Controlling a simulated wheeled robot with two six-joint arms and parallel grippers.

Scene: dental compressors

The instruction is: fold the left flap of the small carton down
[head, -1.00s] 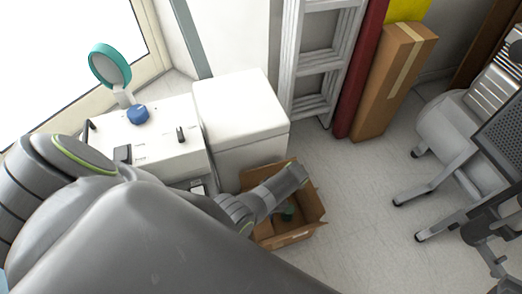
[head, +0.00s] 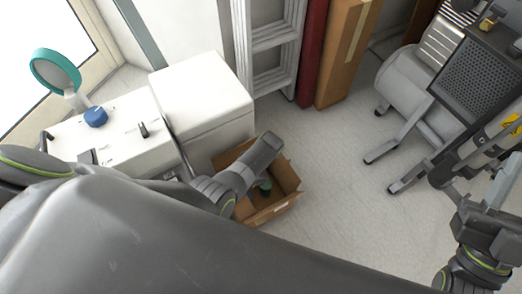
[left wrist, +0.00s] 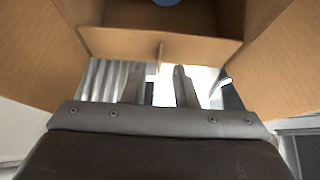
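The small carton (head: 283,199) stands open on the floor beside the white box, with its flaps raised or spread. A dark green item (head: 265,186) is inside it. My left arm reaches over the carton from the left; its fingertips are hidden in the head view. In the left wrist view my left gripper (left wrist: 159,76) has its two fingers apart, close to a cardboard panel of the carton (left wrist: 150,45). A thin cardboard edge stands between or just beyond the fingertips; contact cannot be told. My right gripper (head: 488,188) is at the right edge, its opening unclear.
A white box (head: 200,100) and a white unit with a blue knob (head: 96,117) stand left of the carton. A ladder (head: 268,50) and a tall cardboard box (head: 345,55) are behind. A grey compressor (head: 410,95) stands at right. Floor between is clear.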

